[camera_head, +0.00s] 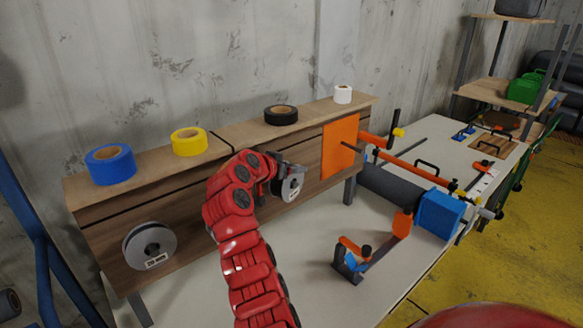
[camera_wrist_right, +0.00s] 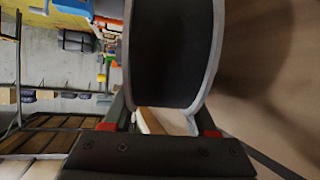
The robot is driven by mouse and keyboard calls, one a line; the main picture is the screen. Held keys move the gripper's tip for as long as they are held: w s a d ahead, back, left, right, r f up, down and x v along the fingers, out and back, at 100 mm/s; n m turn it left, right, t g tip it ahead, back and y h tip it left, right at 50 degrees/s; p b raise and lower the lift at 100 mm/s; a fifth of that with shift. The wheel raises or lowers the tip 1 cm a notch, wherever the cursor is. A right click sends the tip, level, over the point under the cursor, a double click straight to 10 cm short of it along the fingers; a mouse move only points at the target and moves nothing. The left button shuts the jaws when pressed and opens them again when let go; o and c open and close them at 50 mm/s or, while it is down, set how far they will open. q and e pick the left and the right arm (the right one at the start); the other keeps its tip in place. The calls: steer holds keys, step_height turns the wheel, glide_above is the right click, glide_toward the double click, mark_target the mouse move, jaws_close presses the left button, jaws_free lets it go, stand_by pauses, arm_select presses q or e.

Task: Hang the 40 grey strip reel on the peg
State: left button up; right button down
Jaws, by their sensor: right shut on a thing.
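My right gripper (camera_head: 279,176) is shut on a grey strip reel (camera_head: 290,189) in front of the wooden board. Part of this reel is hidden behind the gripper, and the number on its white label is too small to read. In the right wrist view the reel (camera_wrist_right: 172,55) stands between the fingertips (camera_wrist_right: 165,122), showing a dark strip and a pale grey rim. A thin peg (camera_head: 351,147) sticks out of the orange panel (camera_head: 336,158), to the right of the held reel and apart from it. My left gripper is out of view.
Another grey reel (camera_head: 150,246) is on the board at left. Blue (camera_head: 110,165), yellow (camera_head: 189,142), black (camera_head: 281,115) and white (camera_head: 343,94) tape rolls stand on the shelf above. An orange-and-blue tool (camera_head: 365,256) and a dark roller (camera_head: 395,188) occupy the table at right.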

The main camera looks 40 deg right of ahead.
steer(key=shift+c, duration=2.2)
jaws_free()
steer(key=shift+s+d, duration=0.1)
steer(key=o, duration=0.3)
steer(key=shift+d, duration=0.1)
steer(key=shift+a, duration=0.2)
steer(key=shift+a+r, duration=0.15)
steer(key=shift+a, duration=0.25)
steer(key=b+v, duration=0.4)
steer(key=v, duration=1.2)
steer(key=shift+s+r, duration=0.1)
steer(key=shift+s, duration=0.05)
